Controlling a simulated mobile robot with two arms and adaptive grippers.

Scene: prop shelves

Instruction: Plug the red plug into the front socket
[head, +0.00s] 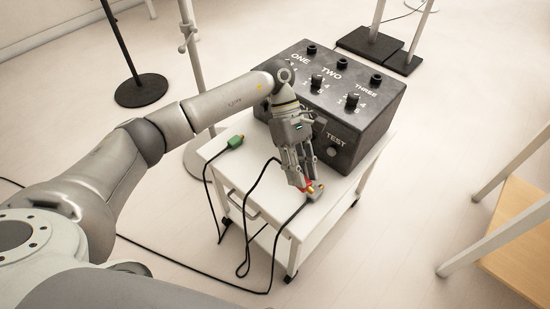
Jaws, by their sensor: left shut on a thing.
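The red plug (307,187), with a brass-coloured part, is at the front right of the white cart's top. My left gripper (306,183) points down and is shut on it. A black cable runs from it over the cart's front edge. The black box (365,135) stands behind the gripper on the cart. Its front face has a TEST label and a round grey knob (331,152). My left gripper and wrist cover the left part of that face, and I cannot make out the front socket. My right gripper is out of view.
A green plug (236,142) lies on the left of the white cart (327,214). Black cables hang in front and trail on the floor. The box's top has dark round sockets (342,64) and knobs. Stands with dark bases (144,90) and a wooden shelf (520,225) are nearby.

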